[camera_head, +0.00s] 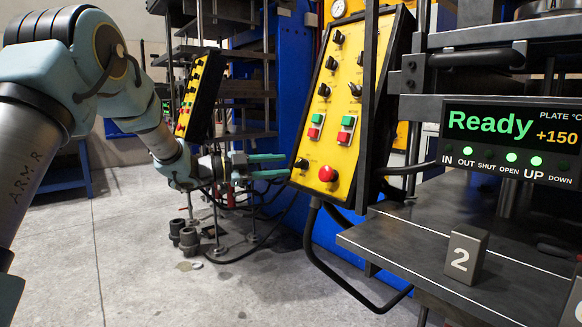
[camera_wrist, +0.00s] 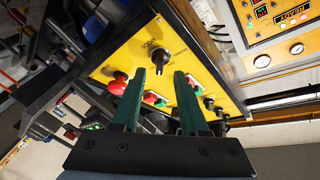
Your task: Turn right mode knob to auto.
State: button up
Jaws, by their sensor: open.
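The right yellow control panel (camera_head: 338,110) carries a black selector knob (camera_head: 301,163) at its lower left, beside a red mushroom button (camera_head: 327,174). In the wrist view this knob (camera_wrist: 160,57) sits just beyond and between my fingertips, with its grip roughly upright in the picture. My gripper (camera_head: 288,165) is open with green fingers close to the knob. In the wrist view the gripper (camera_wrist: 160,72) holds nothing.
The red button (camera_wrist: 117,83) lies close to the left finger. Red and green push buttons (camera_head: 345,130) and more knobs sit higher on the panel. A press with a "Ready" display (camera_head: 513,135) stands at right. A second yellow panel (camera_head: 193,97) is behind my arm.

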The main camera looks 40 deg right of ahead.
jog(key=v, duration=0.6)
dwell(0.4)
